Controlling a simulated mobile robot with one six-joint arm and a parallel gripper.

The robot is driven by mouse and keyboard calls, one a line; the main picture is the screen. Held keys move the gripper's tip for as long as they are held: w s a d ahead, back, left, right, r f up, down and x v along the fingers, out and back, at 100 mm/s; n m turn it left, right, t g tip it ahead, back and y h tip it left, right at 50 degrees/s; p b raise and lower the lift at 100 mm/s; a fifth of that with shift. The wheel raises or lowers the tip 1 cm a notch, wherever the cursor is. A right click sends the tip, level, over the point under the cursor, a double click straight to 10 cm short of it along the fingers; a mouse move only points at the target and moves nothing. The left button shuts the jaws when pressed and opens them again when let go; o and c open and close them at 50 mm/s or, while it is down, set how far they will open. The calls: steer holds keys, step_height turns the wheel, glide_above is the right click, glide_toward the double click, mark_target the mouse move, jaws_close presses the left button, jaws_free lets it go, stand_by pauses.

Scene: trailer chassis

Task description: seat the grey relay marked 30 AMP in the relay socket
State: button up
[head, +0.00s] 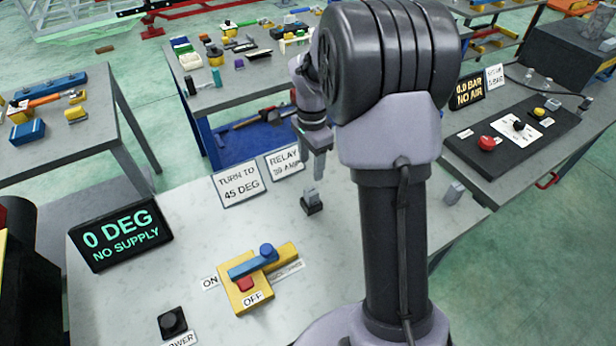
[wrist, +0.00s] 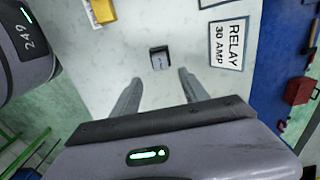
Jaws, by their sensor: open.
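A small grey block (wrist: 159,62), which looks like the relay, sits at the black socket (wrist: 151,49) on the pale table; its marking is too small to read. In the head view the grey block (head: 310,193) stands on the black socket (head: 313,208); I cannot tell whether it is fully down. My gripper (wrist: 160,73) is open, its two fingers apart, with the block ahead between the fingertip lines. In the head view my gripper (head: 318,176) hangs just above the block. Another small grey block (head: 455,192) lies at the table's right, partly beside my arm.
A relay sign (head: 285,161) and a "TURN TO 45 DEG" sign (head: 239,184) stand behind the socket. A yellow valve block with blue lever (head: 255,265) and a black display (head: 122,235) are to the left. Bare table surrounds the socket.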

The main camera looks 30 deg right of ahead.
steer(key=s+a+r+n+t, duration=0.2)
steer(key=s+a+r+n, duration=0.15)
steer(key=a+r, duration=0.4)
steer(key=s+a+r+n+t+y, duration=0.1)
steer(key=s+a+r+n, duration=0.3)
steer(key=s, duration=0.5)
steer(key=s+a+r+n+t+y, duration=0.1)
steer(key=s+a+r+n, duration=0.3)
steer(key=s, duration=0.6)
steer(key=shift+s+a+n+t, duration=0.3)
steer(key=shift+a+n+t, duration=0.55)
steer(key=shift+a, duration=0.25)
steer(key=shift+f, duration=0.1)
step_height(320, 180, down, 9)
steer(key=b, duration=0.9)
